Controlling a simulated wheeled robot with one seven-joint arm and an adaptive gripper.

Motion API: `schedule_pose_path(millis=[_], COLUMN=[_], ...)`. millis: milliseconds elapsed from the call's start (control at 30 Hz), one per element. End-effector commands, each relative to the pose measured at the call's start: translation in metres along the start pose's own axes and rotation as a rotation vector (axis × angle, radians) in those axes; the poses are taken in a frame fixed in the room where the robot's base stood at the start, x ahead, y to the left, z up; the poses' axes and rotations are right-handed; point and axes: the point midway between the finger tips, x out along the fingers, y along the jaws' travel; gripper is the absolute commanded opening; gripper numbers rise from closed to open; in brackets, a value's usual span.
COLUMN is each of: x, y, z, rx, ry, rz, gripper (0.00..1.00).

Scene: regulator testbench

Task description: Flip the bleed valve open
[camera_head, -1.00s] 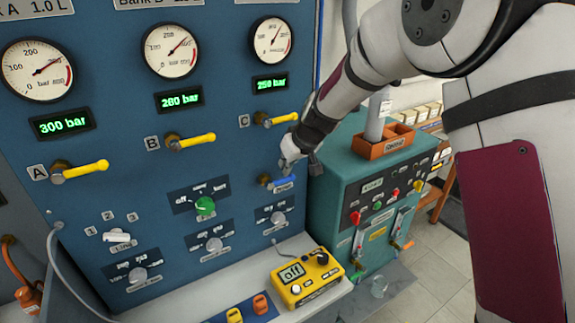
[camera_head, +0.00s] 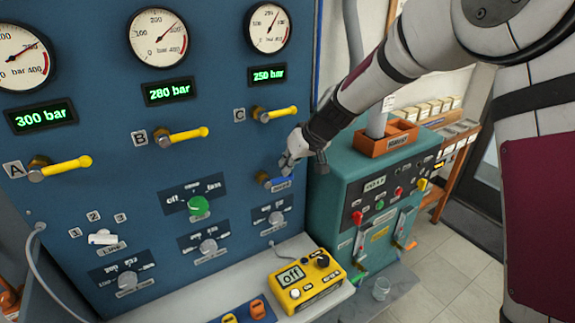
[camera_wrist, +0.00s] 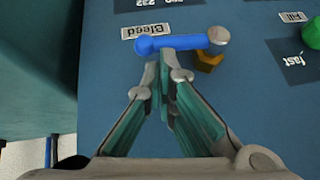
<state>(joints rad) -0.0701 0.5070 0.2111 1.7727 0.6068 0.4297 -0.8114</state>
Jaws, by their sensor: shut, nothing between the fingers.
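The bleed valve has a blue lever handle (camera_head: 279,183) low on the right side of the blue panel. In the wrist view the lever (camera_wrist: 178,42) lies level across the top, with a silver cap at its right end over a brass body (camera_wrist: 208,62). The label "Bleed" (camera_wrist: 147,30) reads upside down beside it. My gripper (camera_head: 287,164) is just above the lever in the head view. In the wrist view its closed fingertips (camera_wrist: 166,68) point at the lever near its middle. I cannot tell whether they touch it. Nothing is held.
Yellow lever C (camera_head: 275,113) sits above the bleed valve. A green knob (camera_head: 199,206) and a grey knob (camera_head: 276,218) are nearby. A yellow meter (camera_head: 305,281) stands on the ledge below. A teal cabinet (camera_head: 335,205) stands close to the right.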

Motion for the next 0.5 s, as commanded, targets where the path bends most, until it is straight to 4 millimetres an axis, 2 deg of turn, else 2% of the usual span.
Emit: schedule_pose_path(millis=[267, 500], x=[0.011, 0.022], y=[0.012, 0.019], z=[0.005, 0.013], rx=[0.086, 0.204], ry=[0.002, 0.002], rz=[-0.119, -0.295], gripper=[0.0, 0.0])
